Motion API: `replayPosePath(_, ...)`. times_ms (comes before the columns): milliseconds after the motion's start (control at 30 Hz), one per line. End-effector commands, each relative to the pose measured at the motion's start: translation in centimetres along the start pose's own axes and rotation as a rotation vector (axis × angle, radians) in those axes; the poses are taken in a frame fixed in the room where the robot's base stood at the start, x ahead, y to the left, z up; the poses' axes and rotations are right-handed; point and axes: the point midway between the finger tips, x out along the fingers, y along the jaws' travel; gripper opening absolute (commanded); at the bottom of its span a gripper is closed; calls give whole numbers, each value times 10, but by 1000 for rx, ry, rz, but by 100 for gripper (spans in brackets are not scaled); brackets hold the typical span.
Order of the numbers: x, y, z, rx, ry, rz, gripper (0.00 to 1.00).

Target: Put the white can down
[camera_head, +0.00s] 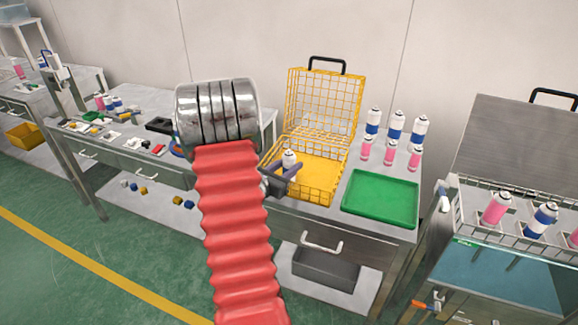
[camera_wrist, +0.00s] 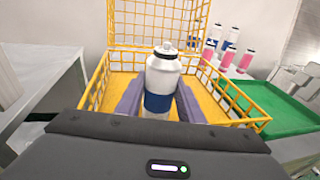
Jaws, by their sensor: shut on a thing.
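The white can (camera_wrist: 163,78) has a blue band and a small domed top. It stands upright between the two fingers of my gripper (camera_wrist: 158,100), which is shut on it. In the head view the can (camera_head: 289,158) shows only its upper part above my gripper (camera_head: 284,172). They are at the front left part of the yellow wire basket (camera_head: 318,189), over its yellow floor. The can's base is hidden by my gripper, so I cannot tell whether it touches the basket floor. The basket's mesh lid (camera_head: 325,100) stands open at the back.
A green tray (camera_head: 381,199) lies right of the basket. Several blue-and-white cans (camera_head: 396,125) and pink cans (camera_head: 390,154) stand behind it. A bath with a raised metal lid (camera_head: 515,140) is at the right. A bench with small parts (camera_head: 125,140) is at the left.

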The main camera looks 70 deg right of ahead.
Motion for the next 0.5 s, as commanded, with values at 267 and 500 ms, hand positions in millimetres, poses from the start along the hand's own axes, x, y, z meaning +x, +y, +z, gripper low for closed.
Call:
replayPosePath(267,0,0,0,0,-1,0,5)
replayPosePath(500,0,0,-2,0,0,0,44)
